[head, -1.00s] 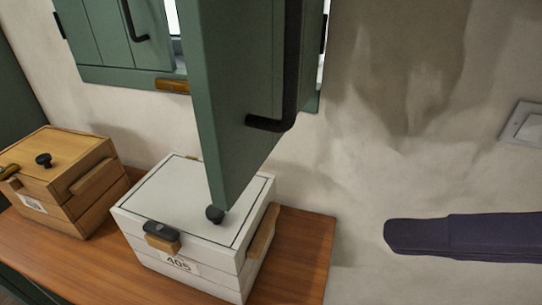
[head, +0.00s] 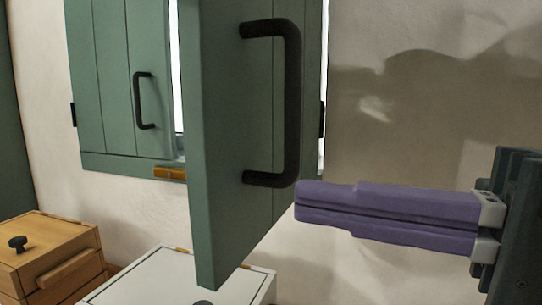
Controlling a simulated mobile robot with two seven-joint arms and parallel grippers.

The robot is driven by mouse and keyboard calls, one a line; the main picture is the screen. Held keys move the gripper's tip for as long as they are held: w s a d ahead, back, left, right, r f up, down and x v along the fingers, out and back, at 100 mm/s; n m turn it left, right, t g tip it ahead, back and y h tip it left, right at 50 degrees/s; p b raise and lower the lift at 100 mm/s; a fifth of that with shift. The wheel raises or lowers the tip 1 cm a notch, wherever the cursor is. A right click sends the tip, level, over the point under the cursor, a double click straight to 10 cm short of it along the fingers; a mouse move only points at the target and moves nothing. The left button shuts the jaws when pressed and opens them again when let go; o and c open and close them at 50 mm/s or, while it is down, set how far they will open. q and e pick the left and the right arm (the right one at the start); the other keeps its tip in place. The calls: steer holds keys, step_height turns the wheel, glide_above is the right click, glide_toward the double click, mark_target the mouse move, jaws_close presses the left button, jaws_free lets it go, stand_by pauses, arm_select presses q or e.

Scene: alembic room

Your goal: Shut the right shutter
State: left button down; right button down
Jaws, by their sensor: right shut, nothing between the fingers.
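The right shutter (head: 225,140) is a green panel that stands swung out from the window toward me, with a black bar handle (head: 292,105) on its right-hand face. My right gripper (head: 299,201) comes in from the right with purple fingers closed together and nothing between them. Its tips show just right of the handle's lower end; whether they touch it I cannot tell. The left shutter (head: 105,80) lies across the left part of the window, with its own black handle (head: 138,100). My left gripper is not in view.
A wooden box (head: 45,252) with a dark knob stands at the lower left. A white box (head: 150,278) sits below the open shutter. A small wooden block (head: 170,173) is on the window's lower frame. The wall at right is bare.

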mark_target(218, 186)
steer(key=p+x, duration=0.1)
steer(key=x, duration=0.3)
steer(key=shift+w+a+r+p, duration=0.1)
steer(key=shift+a+r+p, duration=0.1)
steer(key=shift+p, duration=0.15)
steer(key=shift+w+a+f, duration=0.2)
steer(key=shift+a+f, duration=0.05)
steer(key=shift+a, duration=0.35)
steer(key=shift+a, duration=0.1)
